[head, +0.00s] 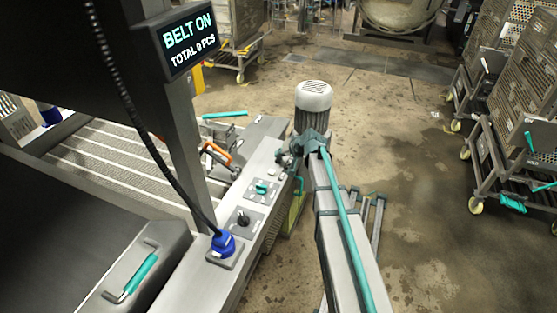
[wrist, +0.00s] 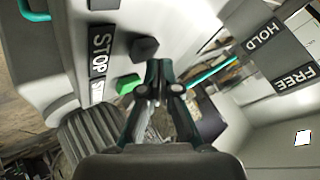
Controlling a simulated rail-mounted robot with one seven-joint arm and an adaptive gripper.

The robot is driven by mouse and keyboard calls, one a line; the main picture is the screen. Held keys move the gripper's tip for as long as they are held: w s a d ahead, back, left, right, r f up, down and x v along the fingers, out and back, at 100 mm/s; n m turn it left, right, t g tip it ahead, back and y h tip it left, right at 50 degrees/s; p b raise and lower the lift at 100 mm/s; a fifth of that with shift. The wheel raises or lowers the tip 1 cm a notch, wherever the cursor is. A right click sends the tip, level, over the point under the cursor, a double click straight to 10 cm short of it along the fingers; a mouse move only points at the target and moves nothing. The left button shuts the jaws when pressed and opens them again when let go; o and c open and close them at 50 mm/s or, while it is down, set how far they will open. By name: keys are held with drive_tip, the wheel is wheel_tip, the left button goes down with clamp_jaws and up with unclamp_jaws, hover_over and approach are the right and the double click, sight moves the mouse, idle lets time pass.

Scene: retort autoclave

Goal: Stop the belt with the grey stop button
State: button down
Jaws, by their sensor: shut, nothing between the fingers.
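The dark grey stop button (wrist: 145,47) sits on a pale panel in the wrist view, beside a black STOP label (wrist: 102,50). My gripper (wrist: 160,65) is shut and empty. Its fingertips appear just beside and below the grey button in the picture; I cannot tell whether they touch it. A green button (wrist: 128,84) lies just left of the fingers, by a second label that is partly hidden. In the head view the display (head: 188,40) reads BELT ON, TOTAL 0 PCS. I cannot make out my gripper or the stop button clearly in the head view.
A teal lever (wrist: 212,72) and HOLD and FREE labels lie to the right in the wrist view. A finned motor (head: 313,105) stands beside the belt's side rail. A black knob (head: 243,218) and a blue plug (head: 222,243) sit on the rail. Wheeled racks stand at right.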

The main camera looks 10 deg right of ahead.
sight(280, 159)
drive_tip(key=shift+f+b, duration=0.55)
idle(0.5)
drive_tip(key=shift+r, duration=0.1)
idle(0.3)
drive_tip(key=shift+r+p, duration=0.35)
drive_tip(key=shift+r, duration=0.5)
drive_tip(key=shift+r+p, duration=0.95)
drive_tip(key=shift+r, duration=1.55)
